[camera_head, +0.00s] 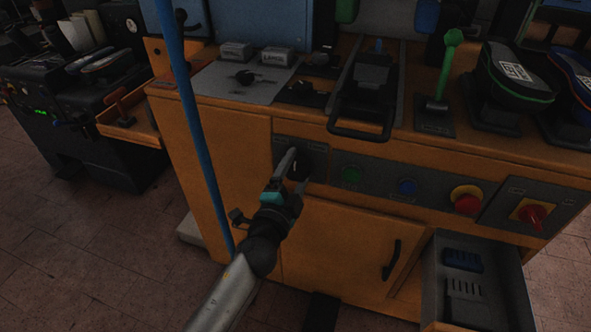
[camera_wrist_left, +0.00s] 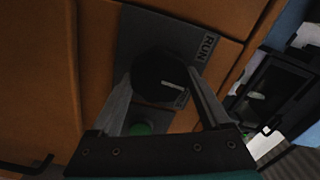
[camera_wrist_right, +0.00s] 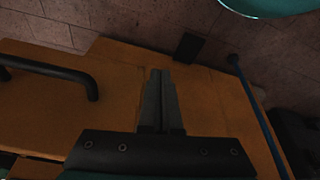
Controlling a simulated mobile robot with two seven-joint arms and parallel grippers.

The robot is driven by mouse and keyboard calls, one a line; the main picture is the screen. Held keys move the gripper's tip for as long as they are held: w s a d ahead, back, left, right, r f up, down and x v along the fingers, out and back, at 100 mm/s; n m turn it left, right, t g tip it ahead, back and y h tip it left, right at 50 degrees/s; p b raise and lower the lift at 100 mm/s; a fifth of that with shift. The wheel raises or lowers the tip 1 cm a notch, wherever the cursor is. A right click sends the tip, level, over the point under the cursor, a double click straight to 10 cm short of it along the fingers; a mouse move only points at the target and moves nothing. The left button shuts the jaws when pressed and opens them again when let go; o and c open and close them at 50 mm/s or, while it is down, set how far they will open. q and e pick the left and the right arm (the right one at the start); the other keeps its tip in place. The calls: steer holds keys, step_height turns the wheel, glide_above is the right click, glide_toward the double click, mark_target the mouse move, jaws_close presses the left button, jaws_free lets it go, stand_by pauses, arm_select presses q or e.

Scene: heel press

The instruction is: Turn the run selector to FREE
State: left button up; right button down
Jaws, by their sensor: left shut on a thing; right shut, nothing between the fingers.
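The run selector is a round black knob (camera_wrist_left: 158,72) on a grey panel marked RUN (camera_wrist_left: 207,46). A pale pointer mark on its face points to the right and slightly down in the left wrist view. A second small label beside it is too small to read. In the head view the knob (camera_head: 302,163) sits at the left end of the front panel, partly covered by my gripper. My left gripper (camera_head: 293,160) is shut on the knob, a finger on either side. My right gripper (camera_wrist_right: 160,78) is shut and empty in the right wrist view, before orange cabinet surfaces.
A green button (camera_head: 351,174), a blue button (camera_head: 407,187), a red mushroom button (camera_head: 466,200) and a red rotary switch (camera_head: 533,214) line the panel. Below are a cabinet door handle (camera_head: 391,260) and an open grey drawer (camera_head: 430,288). A blue pole (camera_head: 197,130) stands left of my left gripper.

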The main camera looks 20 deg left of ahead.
arm_select(q)
steer(key=m, duration=0.3)
steer(key=shift+f+m, duration=0.1)
steer(key=shift+m, duration=0.3)
steer(key=m, duration=0.3)
steer(key=shift+f+m, duration=0.1)
steer(key=shift+m, duration=1.3)
steer(key=shift+m+p, duration=0.3)
steer(key=shift+m, duration=0.5)
arm_select(e)
steer(key=shift+f, duration=0.45)
steer(key=shift+s+f, duration=0.1)
arm_select(q)
steer(key=o, duration=1.2)
